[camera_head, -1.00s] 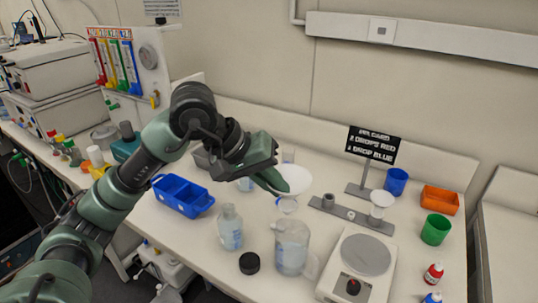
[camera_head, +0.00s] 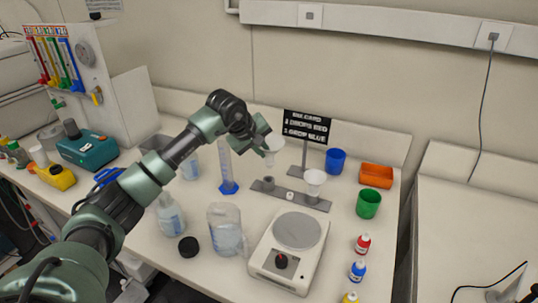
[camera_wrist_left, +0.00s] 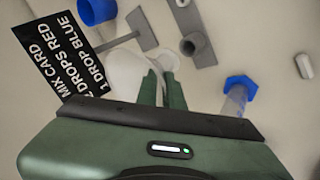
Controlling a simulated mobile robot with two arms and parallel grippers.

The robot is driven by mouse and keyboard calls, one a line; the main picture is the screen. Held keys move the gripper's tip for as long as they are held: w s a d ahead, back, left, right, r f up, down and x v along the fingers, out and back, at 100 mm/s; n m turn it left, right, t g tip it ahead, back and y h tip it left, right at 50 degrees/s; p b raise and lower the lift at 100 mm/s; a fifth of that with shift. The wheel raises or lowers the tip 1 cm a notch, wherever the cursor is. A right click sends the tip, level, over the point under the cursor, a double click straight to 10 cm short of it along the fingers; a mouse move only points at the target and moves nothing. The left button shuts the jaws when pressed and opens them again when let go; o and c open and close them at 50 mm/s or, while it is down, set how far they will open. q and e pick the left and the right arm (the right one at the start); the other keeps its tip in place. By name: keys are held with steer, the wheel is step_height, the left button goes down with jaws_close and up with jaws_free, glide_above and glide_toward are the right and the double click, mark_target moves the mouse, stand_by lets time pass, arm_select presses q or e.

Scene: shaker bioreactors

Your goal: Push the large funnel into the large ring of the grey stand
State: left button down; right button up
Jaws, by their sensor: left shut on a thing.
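The large funnel (camera_head: 275,145) is white and hangs in my left gripper (camera_head: 263,148), above the table in the head view. The grey stand (camera_head: 290,194) is a flat bar lying below and slightly right of it. An empty grey ring (camera_head: 268,183) is at the bar's left end, below the funnel and apart from it. In the left wrist view the fingers (camera_wrist_left: 161,85) are closed at the pale funnel (camera_wrist_left: 124,75), and the grey ring (camera_wrist_left: 195,45) lies beyond. My right gripper is not visible.
A graduated cylinder with a blue base (camera_head: 229,187) stands left of the stand. A black sign (camera_head: 306,127) stands behind. A hot plate (camera_head: 290,250), jug (camera_head: 226,230) and bottle (camera_head: 171,215) are in front. Blue (camera_head: 335,161) and green cups (camera_head: 368,204) are right.

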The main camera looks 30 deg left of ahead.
arm_select(q)
steer(key=shift+a+f, duration=0.2)
steer(key=shift+f, duration=0.25)
step_height(320, 180, down, 3)
steer(key=shift+f+b, duration=0.15)
steer(key=shift+b, duration=1.05)
steer(key=shift+d, duration=0.1)
steer(key=shift+b, duration=0.3)
steer(key=shift+f+b, duration=1.15)
steer(key=shift+f, duration=0.2)
stand_by(1.5)
steer(key=c, duration=1.5)
jaws_free()
